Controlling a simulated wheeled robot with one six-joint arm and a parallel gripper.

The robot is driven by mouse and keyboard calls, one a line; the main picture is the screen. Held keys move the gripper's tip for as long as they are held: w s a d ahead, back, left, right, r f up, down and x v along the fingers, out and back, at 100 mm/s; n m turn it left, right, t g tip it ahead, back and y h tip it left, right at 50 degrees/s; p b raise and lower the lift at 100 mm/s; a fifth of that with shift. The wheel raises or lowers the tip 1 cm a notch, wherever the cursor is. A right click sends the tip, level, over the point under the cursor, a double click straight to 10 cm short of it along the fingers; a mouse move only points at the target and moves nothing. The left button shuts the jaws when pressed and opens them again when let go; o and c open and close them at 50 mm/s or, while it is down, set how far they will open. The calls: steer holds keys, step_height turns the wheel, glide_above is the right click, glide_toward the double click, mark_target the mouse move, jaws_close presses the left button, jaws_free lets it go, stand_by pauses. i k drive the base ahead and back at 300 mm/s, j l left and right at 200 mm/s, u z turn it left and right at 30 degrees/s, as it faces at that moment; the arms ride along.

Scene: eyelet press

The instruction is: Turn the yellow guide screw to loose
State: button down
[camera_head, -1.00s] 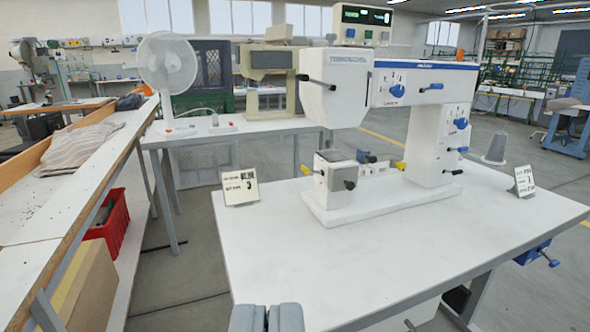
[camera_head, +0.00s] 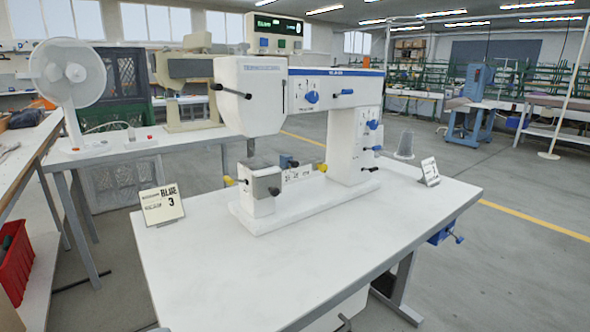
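The white press machine (camera_head: 347,140) stands on a white table. Two small yellow knobs show on its lower part. One yellow knob (camera_head: 228,181) sticks out at the left of the front block (camera_head: 260,205). The other yellow knob (camera_head: 322,167) sits further right, near the column. I cannot tell from the picture which of them is the guide screw, nor how far either is turned. My gripper is not in view.
Black levers (camera_head: 233,91) and blue knobs (camera_head: 312,97) stick out of the machine. The front of the tabletop (camera_head: 330,260) is bare. A fan (camera_head: 68,75) stands behind left.

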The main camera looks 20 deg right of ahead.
mark_target(323, 168)
steer(key=i+l, duration=0.1)
steer(key=l, duration=0.35)
steer(key=i+l, duration=0.1)
steer(key=l, duration=0.35)
steer(key=i+l, duration=0.1)
steer(key=l, duration=0.8)
steer(key=i, duration=0.05)
